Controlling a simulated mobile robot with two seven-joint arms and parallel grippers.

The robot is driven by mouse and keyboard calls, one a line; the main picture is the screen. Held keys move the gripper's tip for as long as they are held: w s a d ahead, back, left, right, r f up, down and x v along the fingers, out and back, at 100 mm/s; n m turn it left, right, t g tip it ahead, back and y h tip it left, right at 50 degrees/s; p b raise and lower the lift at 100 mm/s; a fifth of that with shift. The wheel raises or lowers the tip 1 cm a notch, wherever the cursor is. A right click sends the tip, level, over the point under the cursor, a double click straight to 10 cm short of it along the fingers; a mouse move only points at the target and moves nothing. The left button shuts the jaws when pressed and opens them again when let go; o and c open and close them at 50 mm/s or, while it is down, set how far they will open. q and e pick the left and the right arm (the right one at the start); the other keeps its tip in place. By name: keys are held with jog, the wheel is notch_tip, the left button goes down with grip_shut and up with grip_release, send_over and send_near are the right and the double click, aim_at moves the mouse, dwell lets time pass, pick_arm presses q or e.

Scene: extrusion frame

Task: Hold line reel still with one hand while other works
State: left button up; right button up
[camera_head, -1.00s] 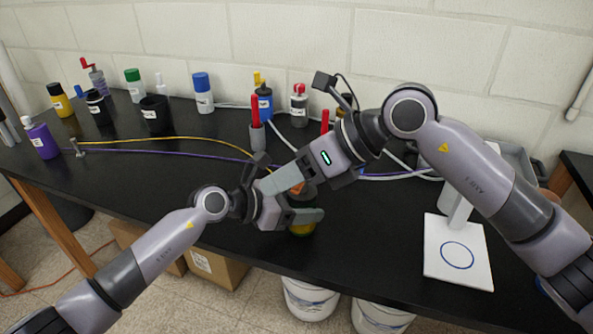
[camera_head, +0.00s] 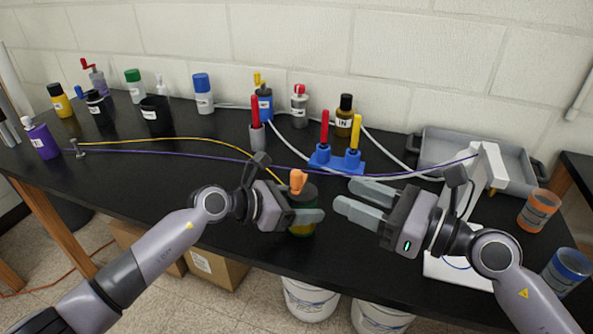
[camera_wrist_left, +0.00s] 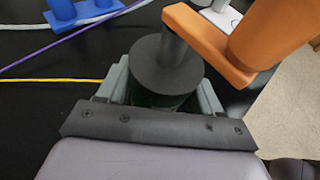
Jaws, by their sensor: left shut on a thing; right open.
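The line reel (camera_head: 301,228) stands near the front edge of the black table, a dark round top over a green and yellow body with an orange crank (camera_head: 297,181). My left gripper (camera_head: 316,214) is shut around its body, and its finger hides part of it. In the left wrist view the reel's dark top (camera_wrist_left: 166,70) sits between the fingers, with the orange crank (camera_wrist_left: 225,45) sticking out above. A yellow line (camera_head: 215,141) runs from a small metal post (camera_head: 77,148) at the left toward the reel. My right gripper (camera_head: 346,197) is open and empty, right of the reel and apart from it.
A purple line (camera_head: 225,158) stretches across the table behind the reel toward a white stand (camera_head: 489,165). A blue block (camera_head: 338,159) with red and yellow handles stands behind the grippers. A grey tray (camera_head: 440,150), an orange jar (camera_head: 538,210) and a blue-lidded jar (camera_head: 566,268) are at right.

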aim_at(301, 175)
jog(key=x, duration=1.1)
jog(key=shift+w+a+f, duration=0.1)
jog(key=shift+w+a, duration=0.1)
jog(key=shift+w, duration=0.1)
grip_shut()
